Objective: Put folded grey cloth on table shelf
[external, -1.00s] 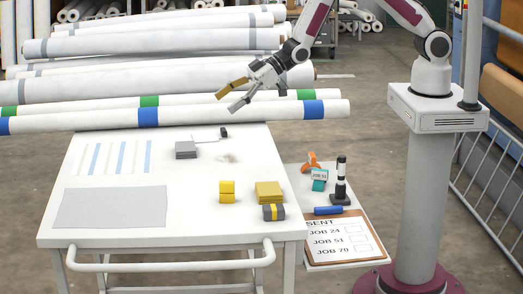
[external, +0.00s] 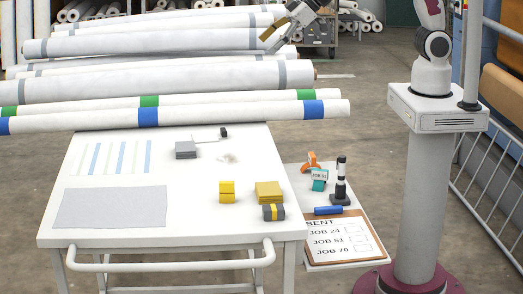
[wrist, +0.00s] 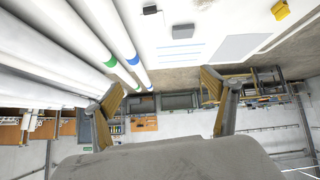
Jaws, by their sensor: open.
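A small grey folded stack (external: 186,150), which looks like folded cloth, lies near the far middle of the white table (external: 85,228). A flat grey sheet (external: 112,208) lies at the table's near left and also shows in the wrist view (wrist: 235,47). My gripper (external: 269,43) is high at the top of the external view, in front of the white rolls and well away from the stack. In the wrist view its two fingers (wrist: 166,92) are spread with nothing between them. I cannot clearly make out a shelf under the table.
Yellow blocks (external: 227,192), a yellow folded stack (external: 268,191) and a grey roll with a yellow band (external: 273,212) are on the table's right. A lower side surface holds a clipboard (external: 338,240) and a black-and-white stand (external: 341,185). Long white rolls (external: 215,113) lie behind.

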